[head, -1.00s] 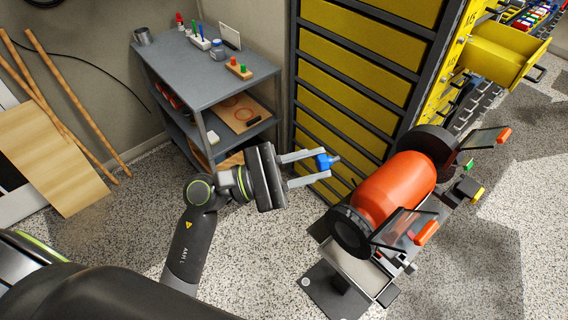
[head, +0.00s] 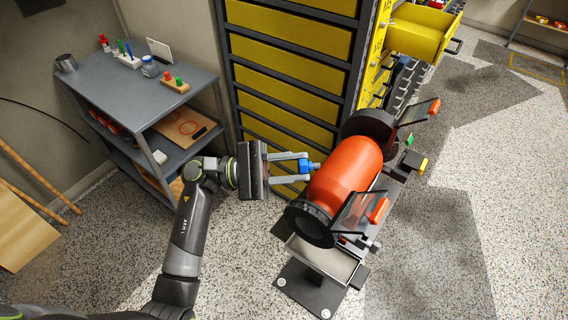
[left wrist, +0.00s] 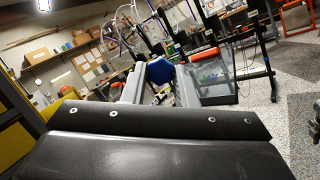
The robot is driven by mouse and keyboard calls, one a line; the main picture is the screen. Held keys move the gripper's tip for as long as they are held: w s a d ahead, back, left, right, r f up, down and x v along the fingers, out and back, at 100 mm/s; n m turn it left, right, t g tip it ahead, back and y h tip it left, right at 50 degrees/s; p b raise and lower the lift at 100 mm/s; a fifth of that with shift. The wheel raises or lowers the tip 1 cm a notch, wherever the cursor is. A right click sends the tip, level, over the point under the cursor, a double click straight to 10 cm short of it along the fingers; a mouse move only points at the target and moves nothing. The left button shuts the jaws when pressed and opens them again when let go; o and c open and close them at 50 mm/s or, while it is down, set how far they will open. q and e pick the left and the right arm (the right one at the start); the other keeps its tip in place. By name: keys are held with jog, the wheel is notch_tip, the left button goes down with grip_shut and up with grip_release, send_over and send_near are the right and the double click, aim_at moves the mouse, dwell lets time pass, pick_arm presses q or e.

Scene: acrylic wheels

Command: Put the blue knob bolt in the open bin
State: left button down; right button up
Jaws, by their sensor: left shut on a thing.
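The blue knob bolt (head: 305,166) is between the fingertips of my left gripper (head: 304,168), which is shut on it. Its metal end points right, toward the orange grinder body. In the left wrist view the blue knob (left wrist: 160,71) shows between the two fingers. The open bin (head: 418,35) is a yellow drawer pulled out of the yellow cabinet at the upper right, well away from the gripper. Its inside is only partly seen. My right gripper is not in view.
An orange bench grinder (head: 345,175) on a stand is just right of my left gripper. The yellow drawer cabinet (head: 290,95) stands behind. A grey shelf cart (head: 140,90) with small items is at left. Open speckled floor (head: 460,190) lies to the right.

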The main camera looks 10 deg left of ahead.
pick_arm(q)
jog(key=s+a+r+n+t+y, duration=0.4)
jog(key=s+a+r+n+t, duration=0.3)
jog(key=r+t, duration=0.4)
jog(key=w+d+f+m+g+h, duration=0.1)
jog(key=f+m+g, duration=0.4)
jog(key=g, duration=0.5)
jog(key=w+d+f+m+g+h, duration=0.1)
jog(key=w+d+f+m+g, duration=0.2)
jog(key=g, duration=0.7)
jog(key=shift+w+d+f+m, duration=0.15)
jog(key=shift+w+f+m, duration=1)
jog(key=shift+f+m, duration=0.7)
jog(key=shift+r, duration=0.1)
